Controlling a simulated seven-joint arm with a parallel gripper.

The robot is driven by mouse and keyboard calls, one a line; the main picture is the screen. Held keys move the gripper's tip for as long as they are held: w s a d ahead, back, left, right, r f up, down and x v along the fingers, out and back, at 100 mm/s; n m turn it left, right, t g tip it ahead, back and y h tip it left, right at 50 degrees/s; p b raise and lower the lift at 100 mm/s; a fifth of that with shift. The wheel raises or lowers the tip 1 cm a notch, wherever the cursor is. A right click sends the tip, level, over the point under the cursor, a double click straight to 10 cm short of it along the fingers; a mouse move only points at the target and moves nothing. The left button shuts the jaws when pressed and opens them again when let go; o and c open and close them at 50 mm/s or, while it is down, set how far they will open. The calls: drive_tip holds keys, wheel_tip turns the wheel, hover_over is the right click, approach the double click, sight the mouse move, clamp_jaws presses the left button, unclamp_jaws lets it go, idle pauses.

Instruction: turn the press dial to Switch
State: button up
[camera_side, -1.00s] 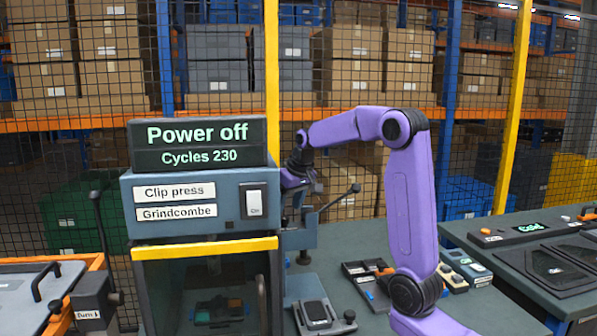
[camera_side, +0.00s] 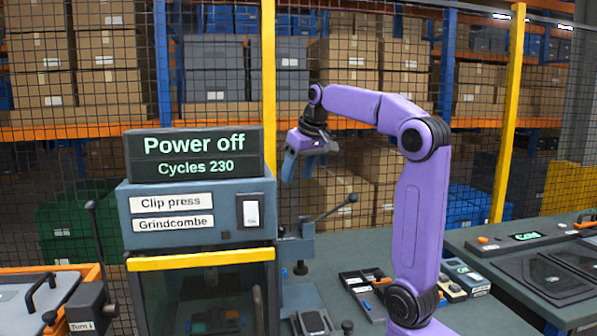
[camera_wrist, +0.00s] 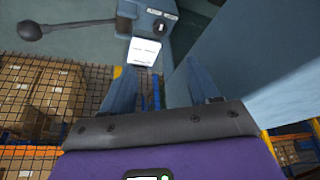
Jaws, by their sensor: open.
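The clip press (camera_side: 195,240) stands left of centre in the side view. Its display (camera_side: 195,155) reads "Power off" and "Cycles 230". A white rocker switch (camera_side: 251,210) is on its front. My gripper (camera_side: 295,172) hangs above and right of the press, fingers downward, touching nothing visible. In the wrist view my gripper (camera_wrist: 160,85) is open and empty. Beyond the fingertips are a white label (camera_wrist: 144,52) and a small dark round part (camera_wrist: 158,24), possibly the dial. Its setting is unreadable. No dial shows clearly in the side view.
A lever with a ball end (camera_side: 340,203) sticks out right of the press; it also shows in the wrist view (camera_wrist: 60,28). A parts tray (camera_side: 365,283) lies on the bench. A blue-grey housing (camera_wrist: 240,60) is close beside my right finger. Mesh fencing stands behind.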

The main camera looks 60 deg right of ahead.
drive_tip(key=n+y, duration=0.3)
drive_tip(key=n, duration=0.6)
approach(281, 227)
drive_tip(key=x, duration=0.8)
drive_tip(key=shift+a+f, duration=0.1)
drive_tip(key=c, duration=1)
